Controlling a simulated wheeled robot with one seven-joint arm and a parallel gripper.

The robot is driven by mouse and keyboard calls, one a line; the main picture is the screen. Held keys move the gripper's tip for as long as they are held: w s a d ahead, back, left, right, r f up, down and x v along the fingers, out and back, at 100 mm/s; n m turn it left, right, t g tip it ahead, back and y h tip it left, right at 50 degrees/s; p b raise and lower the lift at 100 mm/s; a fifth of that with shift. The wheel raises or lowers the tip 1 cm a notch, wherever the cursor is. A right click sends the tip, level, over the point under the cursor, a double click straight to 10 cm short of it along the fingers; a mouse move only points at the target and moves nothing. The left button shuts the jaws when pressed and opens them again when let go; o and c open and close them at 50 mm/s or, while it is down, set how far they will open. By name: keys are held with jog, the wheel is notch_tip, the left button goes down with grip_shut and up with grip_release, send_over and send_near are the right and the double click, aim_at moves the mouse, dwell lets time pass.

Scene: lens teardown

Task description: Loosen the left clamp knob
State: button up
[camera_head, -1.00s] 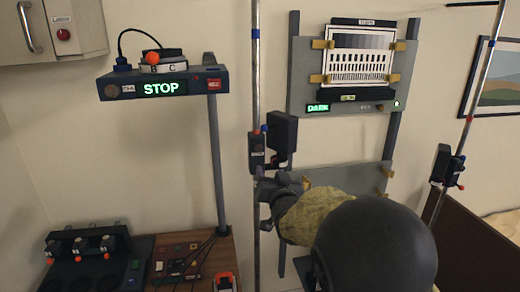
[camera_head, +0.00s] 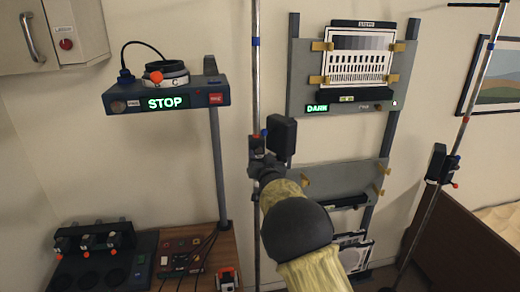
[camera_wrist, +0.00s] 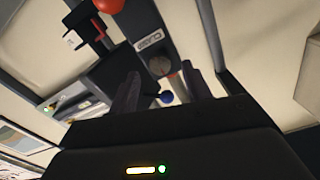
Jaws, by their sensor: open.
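The left clamp (camera_head: 256,146) sits on the left upright pole, with a black box (camera_head: 282,138) attached at its right. My gripper (camera_head: 262,166) is just below the clamp, and my arm hides part of it. In the wrist view, a grey round knob (camera_wrist: 160,65) lies beside a "CLAMP" label (camera_wrist: 149,43), just beyond and between the fingertips of my gripper (camera_wrist: 163,82). The fingers are apart with a gap between them; I cannot tell whether either touches the knob. A small blue ball (camera_wrist: 167,97) also shows between the fingers. An orange-red ball (camera_wrist: 108,4) is at the top edge.
A second clamp (camera_head: 441,164) is on the right pole (camera_head: 460,135). A panel with a chart (camera_head: 358,55) stands behind the left pole. A shelf box reading STOP (camera_head: 167,102) is at left, above a wooden table (camera_head: 215,260).

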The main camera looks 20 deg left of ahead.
aim_at(259, 150)
jog(key=shift+p+x, duration=0.45)
jog(key=shift+x, duration=0.75)
jog(key=c, duration=1)
